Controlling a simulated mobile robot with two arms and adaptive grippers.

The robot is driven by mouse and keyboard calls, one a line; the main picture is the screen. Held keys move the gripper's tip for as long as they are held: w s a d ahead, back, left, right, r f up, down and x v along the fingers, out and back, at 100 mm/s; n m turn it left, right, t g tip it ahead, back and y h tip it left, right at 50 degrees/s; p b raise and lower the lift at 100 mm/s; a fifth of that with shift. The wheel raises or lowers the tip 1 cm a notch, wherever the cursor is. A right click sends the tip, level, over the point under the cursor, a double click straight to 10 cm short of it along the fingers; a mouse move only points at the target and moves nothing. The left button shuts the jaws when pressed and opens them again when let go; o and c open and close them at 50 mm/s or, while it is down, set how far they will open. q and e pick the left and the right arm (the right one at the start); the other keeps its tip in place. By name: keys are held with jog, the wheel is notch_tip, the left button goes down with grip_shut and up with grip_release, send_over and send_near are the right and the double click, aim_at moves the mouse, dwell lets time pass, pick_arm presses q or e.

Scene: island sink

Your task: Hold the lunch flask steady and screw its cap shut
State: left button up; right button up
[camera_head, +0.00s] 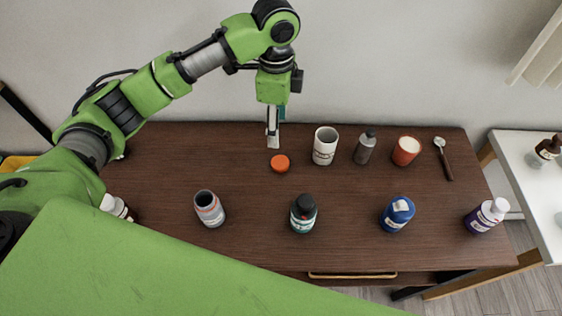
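The lunch flask appears to be the grey, open-topped container (209,210) with a reddish label, standing upright at the front left of the dark wooden table. An orange round cap (280,163) lies on the table behind it and to the right, apart from the flask. My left gripper (272,145) points down just behind and left of the orange cap. Its fingers are seen edge-on, so their opening is unclear; the cap lies apart from them. My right gripper is not in view. A large green part of mine covers the lower left.
A white mug (325,147), grey bottle (365,149), red cup (406,151) and spoon (445,162) line the back. A dark green jar (303,215), blue container (397,214) and purple bottle (487,216) stand in front. Clear tabletop lies between flask and cap.

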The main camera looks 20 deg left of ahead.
pick_arm(q)
jog(key=shift+s, duration=0.15)
send_over(280, 162)
jog(key=f, duration=0.8)
jog(key=shift+a+f+p, duration=0.3)
jog(key=shift+p, duration=0.1)
jog(key=shift+d+f, duration=0.1)
jog(key=shift+f, duration=0.15)
jog(key=f, duration=0.2)
jog(key=f+p, duration=0.1)
jog(key=shift+d+f, duration=0.3)
jog(key=shift+f, duration=0.55)
jog(key=c, duration=0.8)
